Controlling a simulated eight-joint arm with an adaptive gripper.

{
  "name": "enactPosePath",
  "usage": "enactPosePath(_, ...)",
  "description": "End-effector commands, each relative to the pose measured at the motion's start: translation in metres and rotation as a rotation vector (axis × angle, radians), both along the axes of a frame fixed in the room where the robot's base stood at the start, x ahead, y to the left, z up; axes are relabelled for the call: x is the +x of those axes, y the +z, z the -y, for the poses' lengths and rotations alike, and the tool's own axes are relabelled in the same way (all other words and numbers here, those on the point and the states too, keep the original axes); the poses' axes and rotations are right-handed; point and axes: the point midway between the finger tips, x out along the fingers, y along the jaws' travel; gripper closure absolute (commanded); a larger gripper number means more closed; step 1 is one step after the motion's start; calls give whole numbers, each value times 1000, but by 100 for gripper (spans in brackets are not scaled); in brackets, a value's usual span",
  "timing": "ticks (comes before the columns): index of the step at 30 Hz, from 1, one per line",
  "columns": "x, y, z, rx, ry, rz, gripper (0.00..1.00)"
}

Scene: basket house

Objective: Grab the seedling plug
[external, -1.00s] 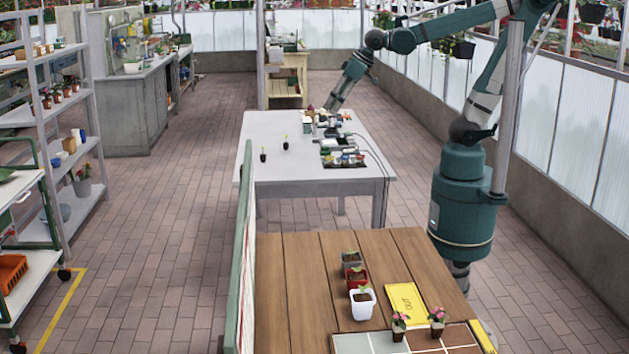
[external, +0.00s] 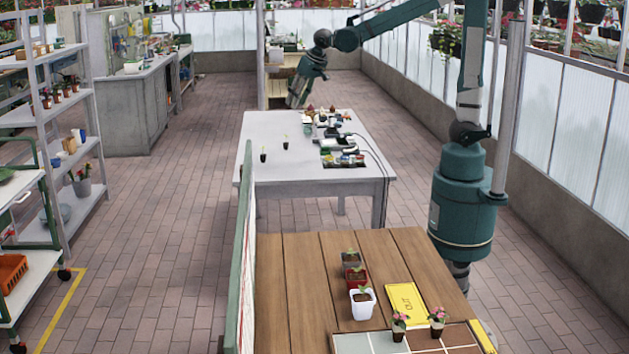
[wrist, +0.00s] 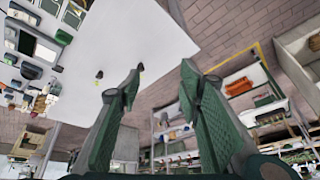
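Two seedling plugs, small dark plugs with thin green shoots, stand apart on the white table. One seedling plug (external: 263,157) is nearer the left edge and the other seedling plug (external: 285,146) is a little behind and right of it. In the wrist view a seedling plug (wrist: 99,75) shows left of my fingers, and another is partly hidden at the left fingertip. My gripper (external: 295,104) is above the far end of the table, away from both plugs. In the wrist view my gripper (wrist: 161,72) has its two fingers wide apart with nothing between them.
The white table (external: 270,180) holds small pots, tools and trays (external: 342,157) on its right side; its left side is mostly clear. In front stands a wooden table (external: 300,290) with potted plants (external: 362,302) and a yellow sign (external: 406,302).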

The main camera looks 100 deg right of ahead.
Motion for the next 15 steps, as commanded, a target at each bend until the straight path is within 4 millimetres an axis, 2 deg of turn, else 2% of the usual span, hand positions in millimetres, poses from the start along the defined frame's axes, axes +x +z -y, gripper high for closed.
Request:
enactPosePath(1, 6, -4, 12, 2, -24, -3, 64)
enactPosePath(15, 46, -47, 119, 20, -248, -28, 64)
